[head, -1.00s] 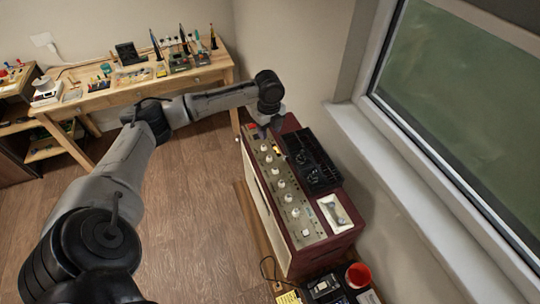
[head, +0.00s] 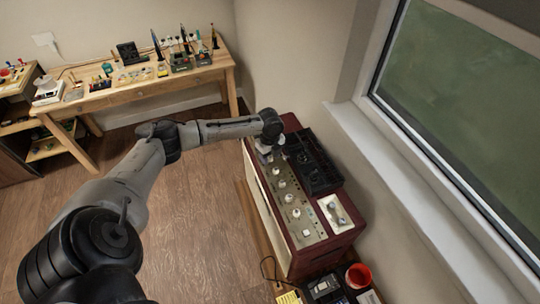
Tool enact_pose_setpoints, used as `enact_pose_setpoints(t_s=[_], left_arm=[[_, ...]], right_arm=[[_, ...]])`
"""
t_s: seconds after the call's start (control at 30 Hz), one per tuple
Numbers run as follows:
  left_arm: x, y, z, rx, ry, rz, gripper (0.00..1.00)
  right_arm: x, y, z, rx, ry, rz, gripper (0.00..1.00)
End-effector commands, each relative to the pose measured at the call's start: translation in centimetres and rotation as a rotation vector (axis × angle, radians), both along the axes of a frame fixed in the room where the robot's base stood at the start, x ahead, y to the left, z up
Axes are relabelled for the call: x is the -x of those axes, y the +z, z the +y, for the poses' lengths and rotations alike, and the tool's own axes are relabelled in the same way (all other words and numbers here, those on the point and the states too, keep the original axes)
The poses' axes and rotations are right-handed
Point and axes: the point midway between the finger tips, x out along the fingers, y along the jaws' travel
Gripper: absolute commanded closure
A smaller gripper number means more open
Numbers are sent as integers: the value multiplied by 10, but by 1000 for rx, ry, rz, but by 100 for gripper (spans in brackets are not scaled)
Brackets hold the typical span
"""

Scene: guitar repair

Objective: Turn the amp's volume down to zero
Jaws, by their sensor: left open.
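The amp (head: 318,251) is a dark red box standing by the wall, below the window. Its pale control panel (head: 312,222) faces up and carries a row of light knobs, among them one in the middle (head: 282,184) and one nearer me (head: 296,212). I cannot read which knob is the volume. My left gripper (head: 267,153) points down over the far end of the panel, open. It hides the far knobs there, and I cannot tell whether its fingers touch or surround one. My right gripper is not in view.
A black device (head: 314,165) and a white tray (head: 334,222) sit on the amp's top beside the panel. A red cup (head: 358,275) stands near the amp's close end. A workbench with tools (head: 145,88) is at the back left. The wooden floor (head: 195,220) between is clear.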

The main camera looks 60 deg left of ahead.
Motion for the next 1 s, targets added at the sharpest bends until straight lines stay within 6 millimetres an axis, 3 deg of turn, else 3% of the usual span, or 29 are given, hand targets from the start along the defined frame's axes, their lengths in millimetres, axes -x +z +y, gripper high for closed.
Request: enact_pose_setpoints(t_s=[0.3, 0.8, 1.0], left_arm=[[0, -2, 0, 0, 0, 0, 53], [0, -1, 0, 0, 0, 0, 100], [0, 0, 0, 0, 12, 1, 100]], right_arm=[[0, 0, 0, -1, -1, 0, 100], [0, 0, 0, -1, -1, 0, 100], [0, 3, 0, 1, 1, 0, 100]])
